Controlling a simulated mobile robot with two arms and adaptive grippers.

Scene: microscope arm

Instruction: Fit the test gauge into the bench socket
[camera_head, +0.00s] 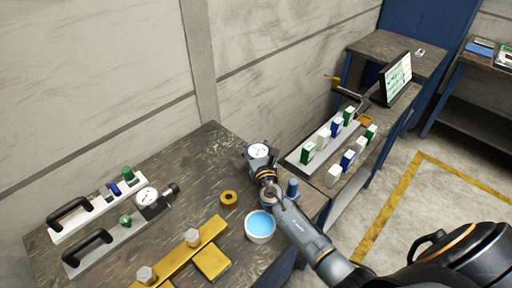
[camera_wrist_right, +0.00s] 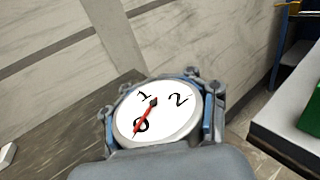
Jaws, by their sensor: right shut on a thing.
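The test gauge (camera_head: 258,151), a round white dial in a grey case, is in my right gripper (camera_head: 261,163) near the back right corner of the bench. In the right wrist view the gauge's white dial (camera_wrist_right: 165,108) shows 0, 1 and 2, and its red needle points toward the 0. The fingers, with blue parts, close on both sides of it. I cannot tell which fixture is the bench socket; a dull yellow ring (camera_head: 228,198) lies flat on the bench to the lower left of the gauge. My left gripper is not in view.
A second gauge (camera_head: 147,198) sits on a handled grey plate at left, beside a white handled plate (camera_head: 95,213). A bowl of blue liquid (camera_head: 260,226) and a yellow bar with bolts (camera_head: 190,257) are in front. Bottles stand on a tray (camera_head: 297,167) on the bench at right.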

